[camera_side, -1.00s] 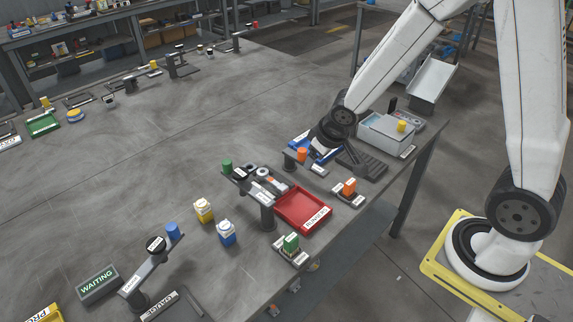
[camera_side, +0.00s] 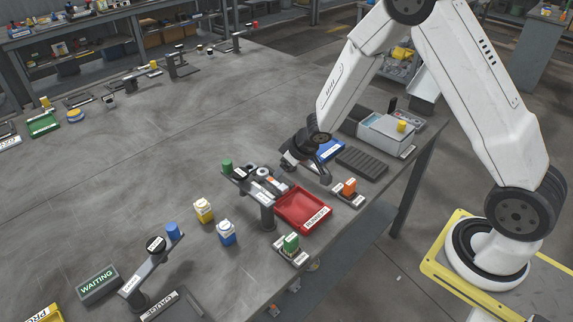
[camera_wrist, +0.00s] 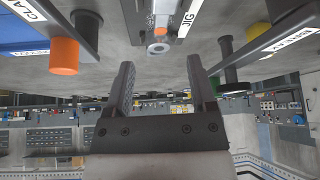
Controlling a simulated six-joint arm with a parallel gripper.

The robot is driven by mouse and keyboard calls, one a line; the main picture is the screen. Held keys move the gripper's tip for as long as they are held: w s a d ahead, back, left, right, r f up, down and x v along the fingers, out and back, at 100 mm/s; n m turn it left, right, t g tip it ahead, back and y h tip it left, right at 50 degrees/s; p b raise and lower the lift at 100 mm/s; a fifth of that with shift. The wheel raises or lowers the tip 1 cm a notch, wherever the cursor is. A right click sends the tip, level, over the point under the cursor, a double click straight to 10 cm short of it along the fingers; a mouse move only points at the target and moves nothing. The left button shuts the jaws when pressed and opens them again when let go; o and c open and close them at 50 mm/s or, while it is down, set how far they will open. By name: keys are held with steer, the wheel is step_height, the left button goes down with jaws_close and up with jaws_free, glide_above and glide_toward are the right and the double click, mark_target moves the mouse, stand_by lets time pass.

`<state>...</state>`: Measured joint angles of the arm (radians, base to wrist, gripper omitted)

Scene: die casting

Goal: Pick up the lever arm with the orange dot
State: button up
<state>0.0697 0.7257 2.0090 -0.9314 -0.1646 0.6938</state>
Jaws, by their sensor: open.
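In the wrist view, a light metal part with an orange mark (camera_wrist: 161,22) and a ring-shaped end (camera_wrist: 158,47) lies by the label "JIG" at the top centre. It looks like the lever arm, but its far end is cut off by the frame. My gripper (camera_wrist: 161,75) is open and empty, with the ring end between and beyond the fingertips. In the side view, my gripper (camera_side: 311,172) is just right of the dark jig stand (camera_side: 267,215), which carries small ringed metal parts (camera_side: 263,173).
An orange cylinder (camera_wrist: 64,55) on a labelled clamp stands left of the fingers. A dark post (camera_wrist: 228,75) stands to the right.

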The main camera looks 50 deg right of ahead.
mark_target(272, 180)
steer(key=shift+x, duration=1.05)
steer(key=shift+x, duration=2.6)
steer(key=shift+c, duration=0.2)
jaws_close()
